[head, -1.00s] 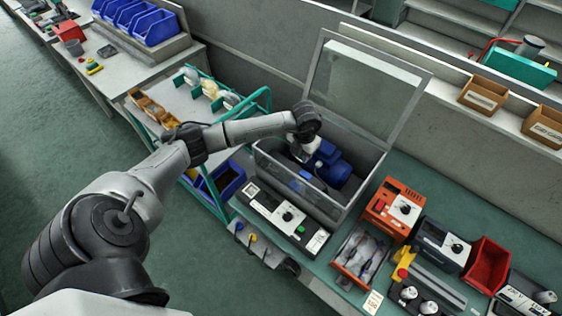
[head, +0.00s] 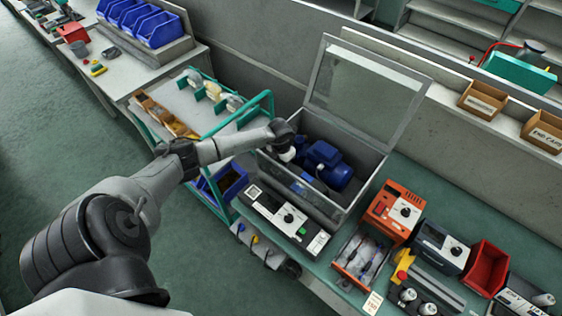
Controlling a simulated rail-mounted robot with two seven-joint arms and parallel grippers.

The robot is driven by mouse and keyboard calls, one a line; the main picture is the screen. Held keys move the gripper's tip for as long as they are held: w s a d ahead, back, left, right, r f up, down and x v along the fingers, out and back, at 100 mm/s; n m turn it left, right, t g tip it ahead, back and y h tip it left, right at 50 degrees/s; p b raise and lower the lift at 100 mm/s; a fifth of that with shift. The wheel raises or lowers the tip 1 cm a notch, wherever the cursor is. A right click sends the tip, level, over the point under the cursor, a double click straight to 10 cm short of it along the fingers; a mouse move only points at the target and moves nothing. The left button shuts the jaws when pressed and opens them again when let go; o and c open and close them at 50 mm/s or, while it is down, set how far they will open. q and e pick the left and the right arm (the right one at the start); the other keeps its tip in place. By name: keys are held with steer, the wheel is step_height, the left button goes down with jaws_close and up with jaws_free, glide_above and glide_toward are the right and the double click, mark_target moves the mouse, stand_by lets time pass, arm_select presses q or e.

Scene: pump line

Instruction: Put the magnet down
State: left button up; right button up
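My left arm reaches in from the left. Its gripper (head: 287,154) points down at the left end of an open grey box (head: 338,209), beside the blue pump (head: 328,167) inside it. The fingertips are too small and hidden to tell whether they are open or shut. I cannot pick out a magnet in this view; any held piece is hidden by the wrist or the box wall. My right gripper is not in view.
The box's clear lid (head: 366,92) stands raised behind it. A black control unit (head: 282,214) sits in front. An orange tester (head: 394,209) and a red bin (head: 486,267) stand to the right. A green-framed cart (head: 268,102) is close on the left.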

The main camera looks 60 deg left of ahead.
arm_select(q)
steer(key=shift+f, duration=0.3)
steer(key=o, duration=0.9)
step_height(320, 180, up, 12)
steer(key=shift+r, duration=0.15)
stand_by(0.5)
